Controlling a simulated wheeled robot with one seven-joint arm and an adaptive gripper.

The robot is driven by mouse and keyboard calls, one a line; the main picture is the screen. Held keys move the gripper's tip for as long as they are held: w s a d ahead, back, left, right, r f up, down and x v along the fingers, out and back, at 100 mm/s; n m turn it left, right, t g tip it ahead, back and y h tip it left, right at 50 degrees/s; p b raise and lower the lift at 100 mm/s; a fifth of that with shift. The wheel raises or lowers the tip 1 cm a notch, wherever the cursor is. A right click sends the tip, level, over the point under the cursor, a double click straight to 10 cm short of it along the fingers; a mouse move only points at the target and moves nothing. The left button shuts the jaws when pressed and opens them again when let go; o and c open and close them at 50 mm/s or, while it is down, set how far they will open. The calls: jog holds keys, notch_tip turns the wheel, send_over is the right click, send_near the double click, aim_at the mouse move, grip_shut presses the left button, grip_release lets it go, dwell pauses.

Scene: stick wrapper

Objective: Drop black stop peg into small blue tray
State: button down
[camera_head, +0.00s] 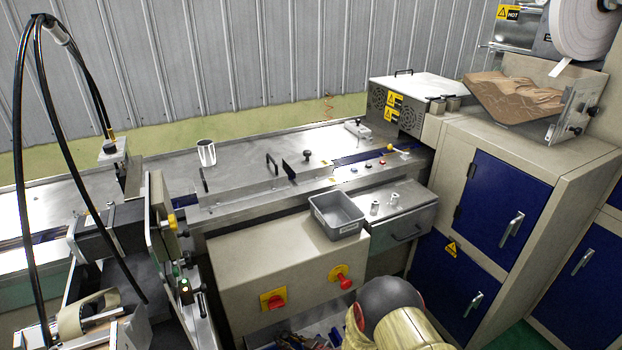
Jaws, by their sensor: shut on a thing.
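A small open tray (338,216) sits at the front edge of the machine, left of the drawer top. It looks grey rather than blue, and the part of its inside that shows looks empty. I cannot make out the black stop peg for certain. A small black knob (307,155) stands on the machine top, and a dark flat upright piece (289,170) is just left of it. A rounded dark and cream part at the bottom centre looks like my own arm.
Two small metal pieces (383,204) stand right of the tray on the drawer unit (405,222). A white cup (206,152) stands on the machine top. Red knobs (344,281) project from the front panel below the tray. Mixed loose items (300,338) lie at the bottom edge.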

jog(key=shift+f, duration=0.5)
jog(key=c, duration=1.6)
grip_release()
jog(key=v, duration=1.2)
